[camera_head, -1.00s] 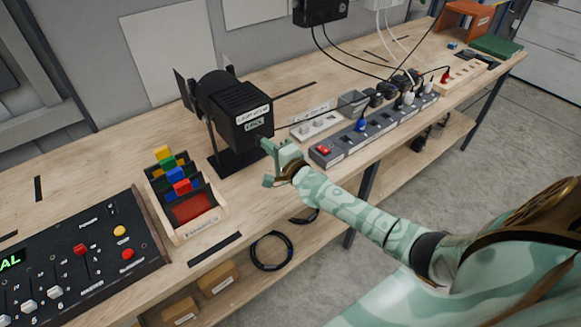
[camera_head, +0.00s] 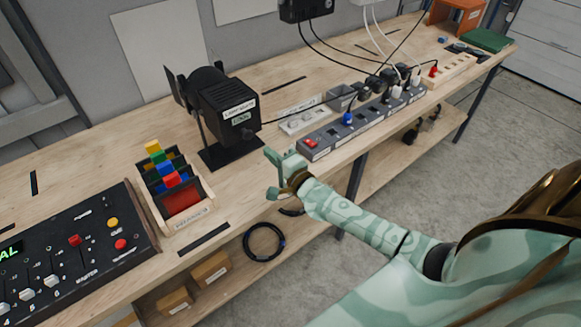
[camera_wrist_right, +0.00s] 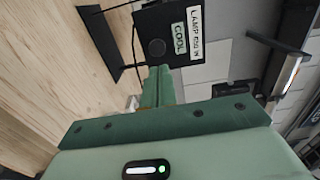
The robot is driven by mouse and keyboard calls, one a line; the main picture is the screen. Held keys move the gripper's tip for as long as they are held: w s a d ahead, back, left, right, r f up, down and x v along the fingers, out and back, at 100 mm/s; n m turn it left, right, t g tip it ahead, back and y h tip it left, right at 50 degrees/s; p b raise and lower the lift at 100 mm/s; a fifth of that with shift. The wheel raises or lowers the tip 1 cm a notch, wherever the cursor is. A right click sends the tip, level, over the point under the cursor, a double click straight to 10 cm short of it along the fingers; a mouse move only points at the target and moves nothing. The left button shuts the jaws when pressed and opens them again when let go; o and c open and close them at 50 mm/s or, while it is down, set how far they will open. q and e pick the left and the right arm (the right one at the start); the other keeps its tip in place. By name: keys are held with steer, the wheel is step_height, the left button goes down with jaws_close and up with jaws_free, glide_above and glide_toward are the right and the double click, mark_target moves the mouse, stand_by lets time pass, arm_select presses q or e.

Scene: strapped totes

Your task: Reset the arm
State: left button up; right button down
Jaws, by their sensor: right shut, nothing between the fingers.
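My right arm (camera_head: 350,220) comes in from the right in the head view, pale green with camouflage patches. My right gripper (camera_head: 272,172) is over the bench's front edge, just in front of the black lamp. It is shut and empty. In the right wrist view the shut green fingers (camera_wrist_right: 158,85) point toward the lamp (camera_wrist_right: 165,40), whose labels read "LAMP 650 W" and "COOL". The gripper appears apart from the lamp. My left gripper is not in view.
The black lamp (camera_head: 222,105) stands on the wooden bench (camera_head: 110,165). A power strip (camera_head: 365,122) with plugs and cables lies right of it. Left are a wooden rack (camera_head: 178,205) of coloured pieces and a control panel (camera_head: 75,255).

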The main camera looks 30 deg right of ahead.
steer(key=s, duration=0.6)
steer(key=s+d+f+n+g+b, duration=0.1)
steer(key=s+f+n+g, duration=0.35)
steer(key=f, duration=0.65)
steer(key=s+d+f+n+g+h+b, duration=0.1)
steer(key=s+f+n+g+b, duration=0.1)
steer(key=s+f+n, duration=0.75)
steer(key=s+d+f+n+g+b, duration=0.1)
steer(key=s+d+f+n+g, duration=0.15)
steer(key=f, duration=1.15)
arm_select(q)
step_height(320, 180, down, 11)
steer(key=b, duration=0.6)
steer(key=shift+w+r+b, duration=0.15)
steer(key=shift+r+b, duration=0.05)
steer(key=shift+b, duration=0.2)
arm_select(e)
steer(key=s+a+f+n+g, duration=0.1)
steer(key=s+a+f+g, duration=0.1)
steer(key=s+f, duration=0.3)
steer(key=s+a+f+n+g, duration=0.1)
steer(key=s+a+f+g, duration=0.2)
steer(key=s, duration=1.1)
steer(key=s+a+f+n+g, duration=0.2)
steer(key=s+f+g, duration=0.1)
steer(key=s+f, duration=0.6)
steer(key=shift+s+a+f+h, duration=0.15)
steer(key=shift+s+f+h, duration=0.1)
steer(key=shift+h, duration=0.15)
